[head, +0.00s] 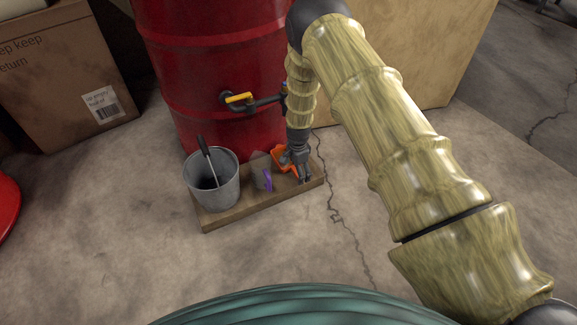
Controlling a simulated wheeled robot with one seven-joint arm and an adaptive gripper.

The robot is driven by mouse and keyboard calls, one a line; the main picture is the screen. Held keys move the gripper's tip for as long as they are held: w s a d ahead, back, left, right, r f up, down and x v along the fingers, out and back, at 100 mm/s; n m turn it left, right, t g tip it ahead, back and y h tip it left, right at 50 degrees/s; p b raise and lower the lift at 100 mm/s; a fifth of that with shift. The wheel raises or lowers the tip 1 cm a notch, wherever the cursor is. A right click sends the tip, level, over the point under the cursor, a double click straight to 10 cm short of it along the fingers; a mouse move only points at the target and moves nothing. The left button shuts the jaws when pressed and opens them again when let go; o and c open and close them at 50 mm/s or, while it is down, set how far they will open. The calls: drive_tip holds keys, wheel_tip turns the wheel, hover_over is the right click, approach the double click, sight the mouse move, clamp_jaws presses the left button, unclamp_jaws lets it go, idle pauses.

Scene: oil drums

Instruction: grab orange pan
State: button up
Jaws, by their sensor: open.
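The orange pan (283,153) is on the right part of a wooden board (212,221) on the floor, in front of a red drum. My gripper (303,178) is open and low over the board's right end, at the right side of the pan. My gripper and wrist hide part of the pan. I cannot tell whether a finger touches it.
A metal bucket (211,189) with a dark handle in it stands on the board's left. A grey object with a purple part (267,180) stands mid-board. The red drum (215,60) with a yellow-handled tap (240,97) rises behind. Boxes (66,70) stand left. Floor in front is clear.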

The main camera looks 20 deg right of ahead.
drive_tip(key=shift+f, duration=0.85)
drive_tip(key=c, duration=1.4)
drive_tip(key=shift+c, duration=0.2)
drive_tip(key=shift+r, duration=0.25)
drive_tip(key=shift+s+r+p, duration=0.15)
drive_tip(key=shift+r+p, duration=0.1)
drive_tip(key=shift+p, duration=0.25)
drive_tip(key=shift+d+r+p, duration=0.1)
drive_tip(key=shift+r+p, duration=0.35)
drive_tip(key=shift+r, duration=0.25)
wheel_tip(320, 180, up, 5)
drive_tip(key=p, duration=0.3)
drive_tip(key=shift+r, duration=0.15)
drive_tip(key=s+d+p, duration=0.3)
drive_tip(key=s, duration=0.6)
drive_tip(key=s+d+p, duration=0.3)
drive_tip(key=s, duration=0.6)
drive_tip(key=shift+d+f, duration=0.3)
